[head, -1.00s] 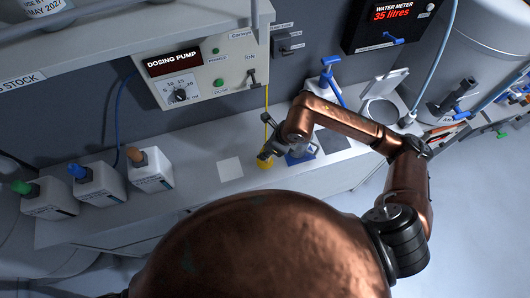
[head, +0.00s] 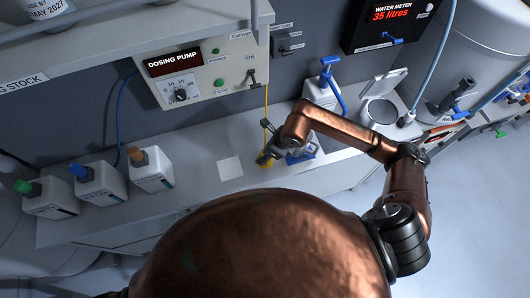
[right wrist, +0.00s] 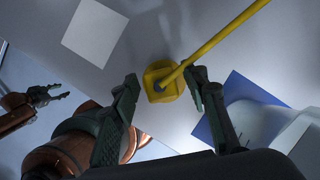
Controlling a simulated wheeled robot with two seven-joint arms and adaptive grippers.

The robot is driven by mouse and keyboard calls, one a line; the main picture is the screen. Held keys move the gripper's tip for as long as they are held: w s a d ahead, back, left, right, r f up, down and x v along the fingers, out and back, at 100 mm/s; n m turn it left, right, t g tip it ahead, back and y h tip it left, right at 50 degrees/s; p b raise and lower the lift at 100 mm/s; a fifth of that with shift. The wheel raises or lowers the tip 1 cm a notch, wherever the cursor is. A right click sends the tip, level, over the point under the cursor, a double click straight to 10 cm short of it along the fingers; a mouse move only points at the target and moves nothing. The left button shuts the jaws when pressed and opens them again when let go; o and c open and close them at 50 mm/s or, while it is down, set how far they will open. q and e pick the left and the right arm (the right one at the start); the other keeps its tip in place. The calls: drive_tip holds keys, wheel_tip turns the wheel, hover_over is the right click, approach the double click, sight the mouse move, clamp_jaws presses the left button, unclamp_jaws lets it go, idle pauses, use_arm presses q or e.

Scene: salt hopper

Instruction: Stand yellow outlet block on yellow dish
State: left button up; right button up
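In the head view the block (head: 265,163) is partly covered by my right gripper (head: 268,156). In the right wrist view my right gripper (right wrist: 163,82) is open, with one finger on each side of the block. A gap shows at the left finger; I cannot tell whether the right finger touches. My left gripper (right wrist: 48,96) shows open and empty at the left of the right wrist view.
A white square (head: 230,168) lies left of the block, and a blue square (right wrist: 213,122) under a pale container (right wrist: 265,125) lies right of it. Several white bottles (head: 100,182) stand at the left. The dosing pump (head: 200,75) hangs above.

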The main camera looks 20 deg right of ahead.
drive_tip(key=shift+r, duration=0.15)
drive_tip(key=b+v, duration=0.1)
drive_tip(key=v, duration=1.1)
drive_tip(key=shift+a, duration=0.1)
